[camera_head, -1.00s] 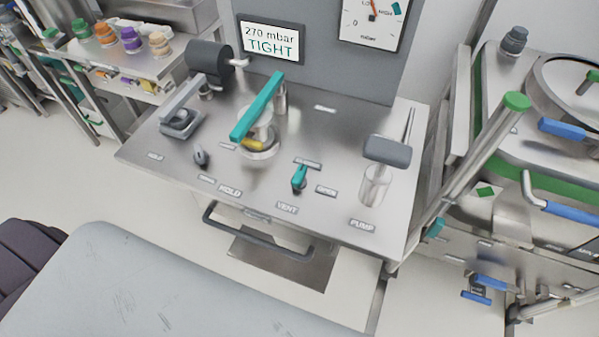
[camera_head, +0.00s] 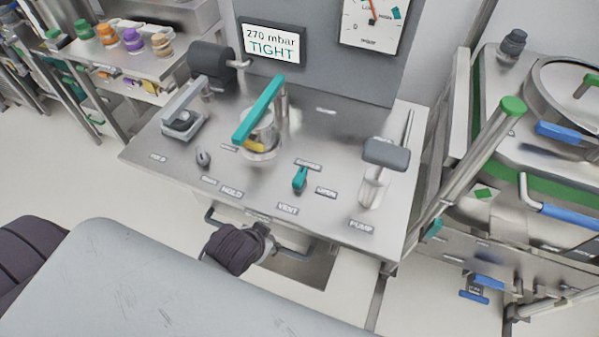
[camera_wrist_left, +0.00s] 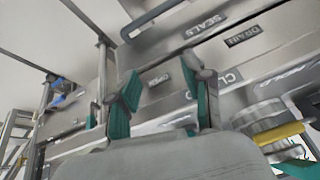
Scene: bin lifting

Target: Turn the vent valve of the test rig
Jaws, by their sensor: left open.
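The vent valve (camera_head: 300,180) is a small teal handle on the steel bench top in the head view. It lies roughly up and down in the picture, between the VENT label below and a small unreadable label above. An OPEN label (camera_head: 326,191) is to its right. My left gripper (camera_wrist_left: 162,103) shows in the left wrist view with its teal-padded fingers apart and nothing visibly held. OPEN and CL... labels show beyond the fingers; I cannot tell whether the valve handle is behind them. A dark ribbed part, seemingly of my arm, is at the bench's front edge. My right gripper is not in view.
A long teal lever (camera_head: 259,109) stands over a round fixture left of the valve. A pump handle (camera_head: 387,153) rises on the right. The display (camera_head: 271,45) reads 270 mbar TIGHT. A grey bar handle (camera_head: 294,254) runs along the front.

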